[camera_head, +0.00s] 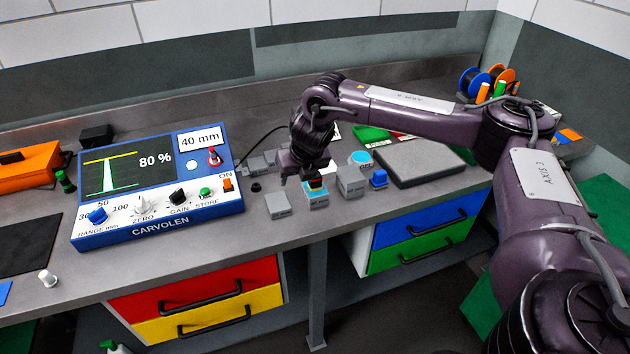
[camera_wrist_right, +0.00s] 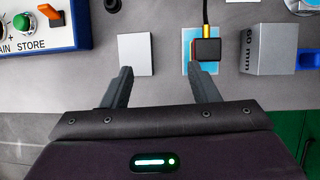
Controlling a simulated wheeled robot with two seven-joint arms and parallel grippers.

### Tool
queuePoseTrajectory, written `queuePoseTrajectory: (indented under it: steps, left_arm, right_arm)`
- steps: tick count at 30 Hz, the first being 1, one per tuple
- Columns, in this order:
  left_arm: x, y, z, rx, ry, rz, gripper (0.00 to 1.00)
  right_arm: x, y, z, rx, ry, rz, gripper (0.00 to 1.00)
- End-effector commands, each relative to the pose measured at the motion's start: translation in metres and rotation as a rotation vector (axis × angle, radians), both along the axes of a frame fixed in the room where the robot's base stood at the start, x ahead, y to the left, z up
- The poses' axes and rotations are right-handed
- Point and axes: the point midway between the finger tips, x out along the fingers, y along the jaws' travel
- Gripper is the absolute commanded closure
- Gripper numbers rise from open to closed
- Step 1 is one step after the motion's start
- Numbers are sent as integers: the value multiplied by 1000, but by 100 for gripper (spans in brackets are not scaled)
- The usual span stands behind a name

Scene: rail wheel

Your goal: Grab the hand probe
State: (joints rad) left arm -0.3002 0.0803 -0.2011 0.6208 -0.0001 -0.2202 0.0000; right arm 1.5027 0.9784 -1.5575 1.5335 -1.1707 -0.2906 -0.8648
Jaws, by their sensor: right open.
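The hand probe (camera_wrist_right: 206,48) is a small black block with an orange edge and a black cable leading up from it. It rests on a light blue-topped block in the right wrist view. In the head view the probe (camera_head: 316,186) shows just below my right gripper (camera_head: 304,174), partly covered by it. In the right wrist view my right gripper (camera_wrist_right: 160,76) is open and empty. Its right finger points toward the probe's lower edge, and the probe lies ahead and to the right of the jaw centre. My left gripper is not in view.
The blue CARVOLEN instrument (camera_head: 160,190) stands left of the gripper. Grey blocks (camera_head: 277,205) stand close on both sides of the probe, one marked 60 mm (camera_wrist_right: 268,48). A dark flat plate (camera_head: 420,165) lies to the right. The bench front edge is near.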

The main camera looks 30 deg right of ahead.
Motion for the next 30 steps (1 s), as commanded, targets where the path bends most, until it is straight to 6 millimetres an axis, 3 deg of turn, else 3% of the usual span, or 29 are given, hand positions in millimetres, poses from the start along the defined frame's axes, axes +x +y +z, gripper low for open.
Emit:
queuePoseTrajectory:
  steps: [1,3,6,17,24,30]
  left_arm:
    - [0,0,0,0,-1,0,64]
    - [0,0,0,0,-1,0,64]
    - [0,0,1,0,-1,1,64]
    - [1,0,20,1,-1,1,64]
    - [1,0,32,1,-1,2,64]
    - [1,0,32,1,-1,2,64]
  right_arm:
    - [0,-20,11,-16,10,-14,45]
    - [-3,-39,19,-30,28,-25,45]
    - [-6,-53,23,-37,45,-33,45]
    - [6,-60,-9,-42,52,-35,45]
    - [18,-62,-42,-40,50,-36,45]
    - [20,-63,-48,-39,47,-35,45]
